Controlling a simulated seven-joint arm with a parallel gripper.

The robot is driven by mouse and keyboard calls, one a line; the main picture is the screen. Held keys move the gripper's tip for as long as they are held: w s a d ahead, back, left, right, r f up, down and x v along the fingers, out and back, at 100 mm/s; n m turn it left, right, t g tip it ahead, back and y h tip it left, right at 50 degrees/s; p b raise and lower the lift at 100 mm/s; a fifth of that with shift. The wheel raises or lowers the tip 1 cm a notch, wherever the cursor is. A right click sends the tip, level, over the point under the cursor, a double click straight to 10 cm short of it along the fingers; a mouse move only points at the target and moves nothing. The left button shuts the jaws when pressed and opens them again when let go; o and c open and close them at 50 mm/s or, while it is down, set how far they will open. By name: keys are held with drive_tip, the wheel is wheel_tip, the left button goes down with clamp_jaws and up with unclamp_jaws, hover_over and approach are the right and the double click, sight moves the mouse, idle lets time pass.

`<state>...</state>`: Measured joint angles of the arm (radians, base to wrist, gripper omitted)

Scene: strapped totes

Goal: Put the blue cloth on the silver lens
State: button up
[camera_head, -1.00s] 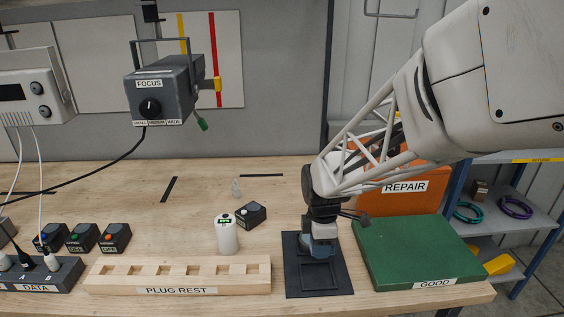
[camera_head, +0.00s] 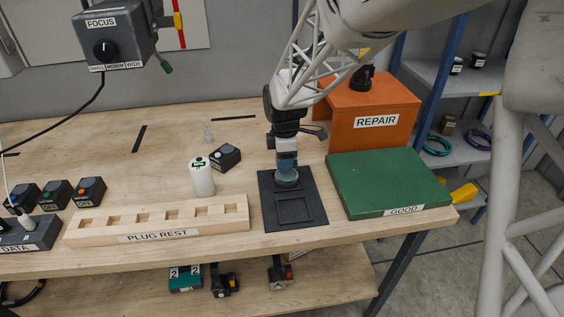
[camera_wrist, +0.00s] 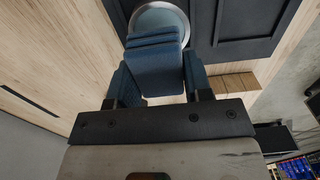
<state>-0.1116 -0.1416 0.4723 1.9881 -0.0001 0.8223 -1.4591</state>
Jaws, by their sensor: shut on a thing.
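My gripper (camera_head: 287,150) points down over the back part of a dark mat and is shut on the folded blue cloth (camera_wrist: 156,68). In the wrist view the cloth is a thick stack of blue layers between my fingers (camera_wrist: 160,88). The silver lens (camera_wrist: 175,15), a round disc with a bright rim, lies on the mat just beyond the cloth's end. The cloth overlaps part of the lens in that view. In the head view the lens (camera_head: 288,183) shows right under the cloth. I cannot tell whether they touch.
The black mat (camera_head: 311,225) has a square recess in front of the lens. A green GOOD board (camera_head: 385,180) and orange REPAIR box (camera_head: 345,100) stand to the right. A white bottle (camera_head: 202,178), a dark switch box (camera_head: 226,157) and the PLUG REST rack (camera_head: 160,237) stand left.

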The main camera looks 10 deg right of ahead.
sight(284, 175)
drive_tip(key=shift+f, duration=1.75)
drive_tip(key=shift+f, duration=0.15)
drive_tip(key=o, duration=0.9)
wheel_tip(284, 175, up, 12)
drive_tip(key=shift+r, duration=0.15)
